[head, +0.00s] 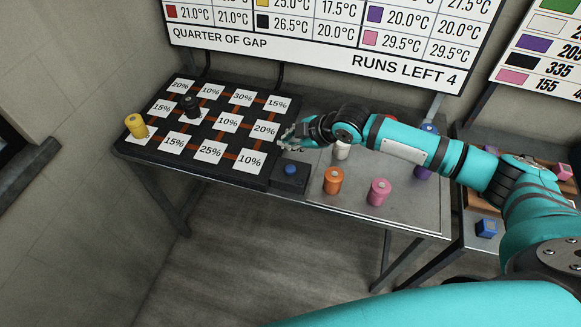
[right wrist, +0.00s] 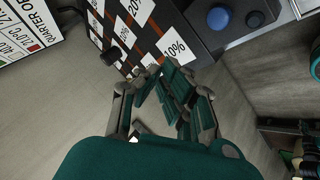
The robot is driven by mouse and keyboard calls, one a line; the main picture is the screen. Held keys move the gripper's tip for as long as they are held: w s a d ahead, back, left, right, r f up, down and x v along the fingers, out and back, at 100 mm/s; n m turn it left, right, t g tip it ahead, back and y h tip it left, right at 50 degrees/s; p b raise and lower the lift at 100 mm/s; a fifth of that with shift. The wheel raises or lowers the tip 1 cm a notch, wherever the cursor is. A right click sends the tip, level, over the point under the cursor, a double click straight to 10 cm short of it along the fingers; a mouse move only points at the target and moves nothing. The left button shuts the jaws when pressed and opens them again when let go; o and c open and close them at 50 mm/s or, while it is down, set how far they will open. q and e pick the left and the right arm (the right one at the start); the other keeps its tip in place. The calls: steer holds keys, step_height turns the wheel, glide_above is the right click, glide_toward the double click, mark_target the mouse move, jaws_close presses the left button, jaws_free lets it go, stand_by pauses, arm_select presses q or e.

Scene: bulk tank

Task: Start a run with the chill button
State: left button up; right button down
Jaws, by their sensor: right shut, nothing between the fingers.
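The blue button (head: 291,168) sits on a small dark box (head: 289,180) at the table's front edge, just right of the percentage board (head: 195,148). It also shows at the top of the right wrist view (right wrist: 220,17). My right gripper (head: 287,141) is shut and empty. In the head view it appears just behind the button, by the board's right edge, apart from the button. Its fingers also show in the right wrist view (right wrist: 173,78). My left gripper is not in view.
On the board stand a yellow cylinder (head: 136,126) and a black one (head: 190,106). An orange cylinder (head: 333,181) and a pink one (head: 379,192) stand right of the button. A white cylinder (head: 341,149) is behind them. The wall sign (head: 405,72) reads "RUNS LEFT 4".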

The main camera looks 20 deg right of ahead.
steer(key=shift+f, duration=0.1)
steer(key=b, duration=0.7)
glide_above(289, 170)
step_height(289, 170, down, 7)
steer(key=shift+r, duration=0.15)
steer(key=shift+f+b, duration=0.35)
steer(key=shift+f, duration=0.6)
steer(key=shift+f, duration=0.15)
steer(key=shift+f, duration=0.3)
steer(key=shift+f+b, duration=0.3)
steer(key=shift+f, duration=0.25)
stand_by(0.6)
steer(key=shift+r, duration=0.15)
steer(key=shift+r+p, duration=0.8)
steer(key=shift+p, duration=0.15)
